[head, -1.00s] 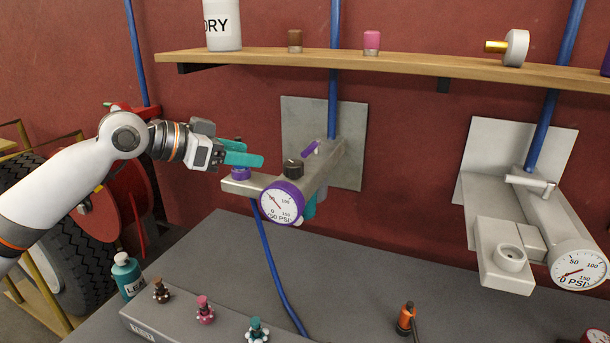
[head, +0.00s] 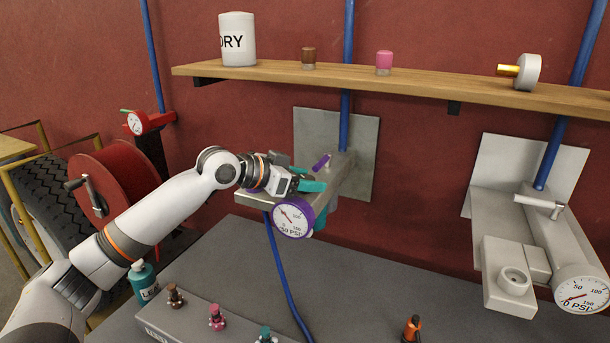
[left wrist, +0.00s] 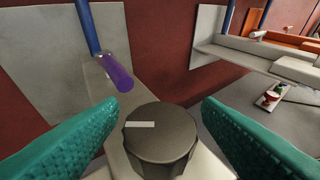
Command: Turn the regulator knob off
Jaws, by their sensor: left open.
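The regulator knob (left wrist: 160,138) is a dark grey ribbed cylinder with a white mark on top. In the left wrist view it lies between the two teal fingers of my left gripper (left wrist: 160,130), with a gap on each side. In the head view my left gripper (head: 305,178) is at the left regulator, and its fingers hide the knob. The regulator's purple-rimmed gauge (head: 292,217) faces me, its needle pointing up and left. A purple lever (left wrist: 115,72) stands behind the knob; it also shows in the head view (head: 321,162).
A second regulator with a white gauge (head: 582,288) is on the right. A wooden shelf (head: 420,88) with a white canister (head: 237,40) and small caps runs above. A blue hose (head: 280,270) hangs below the left regulator. The grey bench (head: 380,280) has clear room.

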